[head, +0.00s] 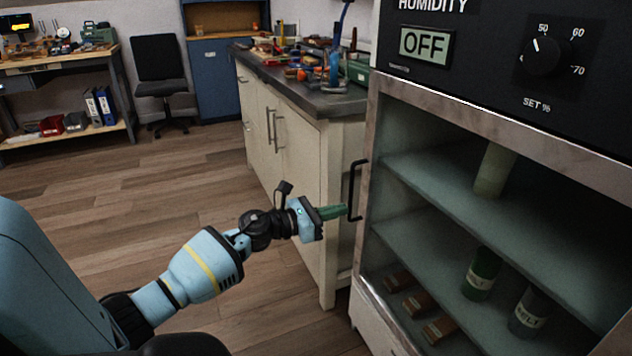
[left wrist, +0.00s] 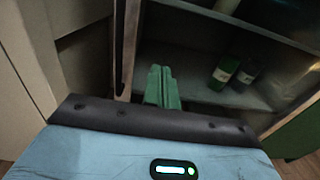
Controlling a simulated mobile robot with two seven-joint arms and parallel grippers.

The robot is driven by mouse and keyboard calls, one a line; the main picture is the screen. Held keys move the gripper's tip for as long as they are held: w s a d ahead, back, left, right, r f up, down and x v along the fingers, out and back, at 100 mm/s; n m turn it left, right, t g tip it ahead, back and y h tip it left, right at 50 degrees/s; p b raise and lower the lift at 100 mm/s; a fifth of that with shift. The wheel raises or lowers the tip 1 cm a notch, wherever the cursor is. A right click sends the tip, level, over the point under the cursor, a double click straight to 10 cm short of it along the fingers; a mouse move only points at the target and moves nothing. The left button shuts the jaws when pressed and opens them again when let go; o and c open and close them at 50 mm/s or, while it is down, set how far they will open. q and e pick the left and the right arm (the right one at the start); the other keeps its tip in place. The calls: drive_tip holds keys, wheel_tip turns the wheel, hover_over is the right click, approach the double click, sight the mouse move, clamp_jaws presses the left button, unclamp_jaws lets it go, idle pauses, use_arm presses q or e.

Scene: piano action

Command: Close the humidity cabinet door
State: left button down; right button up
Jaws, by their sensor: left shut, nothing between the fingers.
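The humidity cabinet (head: 415,85) stands at the right of the head view, with a dark control panel on top reading OFF. A metallic door frame (head: 372,135) edges its front, and shelves show behind it. I cannot tell how far the door stands open. A black handle (head: 352,190) is at the frame's left side; a dark upright bar in the left wrist view (left wrist: 130,45) looks like it. My left gripper (head: 345,211) is shut and empty, its green fingertips close beside the handle; contact is unclear. The fingers also show in the wrist view (left wrist: 162,75). My right gripper is out of view.
Inside the cabinet are bottles (head: 482,273) and small brown blocks (head: 417,302). A cluttered workbench (head: 300,150) stands just behind the handle. A black chair (head: 158,70) and another bench (head: 60,65) are farther back. The wooden floor at left is clear.

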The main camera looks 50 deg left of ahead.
use_arm(q)
drive_tip(key=shift+v, duration=2.4)
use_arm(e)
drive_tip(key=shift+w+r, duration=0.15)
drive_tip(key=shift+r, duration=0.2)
use_arm(q)
drive_tip(key=shift+d, duration=0.15)
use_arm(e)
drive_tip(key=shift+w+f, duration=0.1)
